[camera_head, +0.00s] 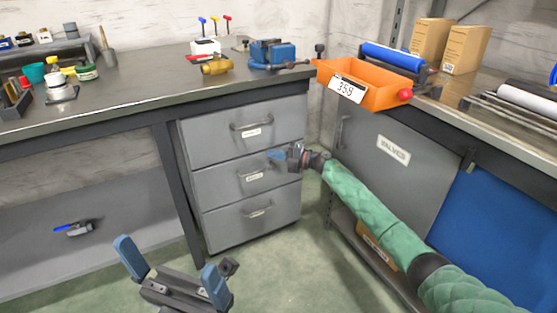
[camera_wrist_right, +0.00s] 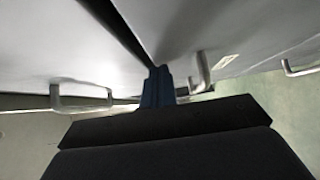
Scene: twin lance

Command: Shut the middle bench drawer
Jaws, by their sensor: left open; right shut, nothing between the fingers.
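The grey bench drawer unit has three stacked drawers. The middle drawer (camera_head: 222,184) has a bar handle and a small label. A dark gap shows between two drawer fronts in the right wrist view; how far the middle drawer stands out is hard to tell. My right gripper (camera_head: 274,156) is shut and empty at the middle drawer's upper right. In the right wrist view its blue fingertips (camera_wrist_right: 157,86) are close to the gap, beside a labelled drawer's handle (camera_wrist_right: 200,73); contact is unclear. My left gripper (camera_head: 172,271) is open and empty, low in front of the unit.
The top drawer (camera_head: 215,134) and bottom drawer (camera_head: 230,228) flank the middle one. A blue vise (camera_head: 272,53) stands on the bench above. An orange bin (camera_head: 378,92) sits on the right bench, over a grey cabinet door (camera_head: 420,165). The green floor before the drawers is clear.

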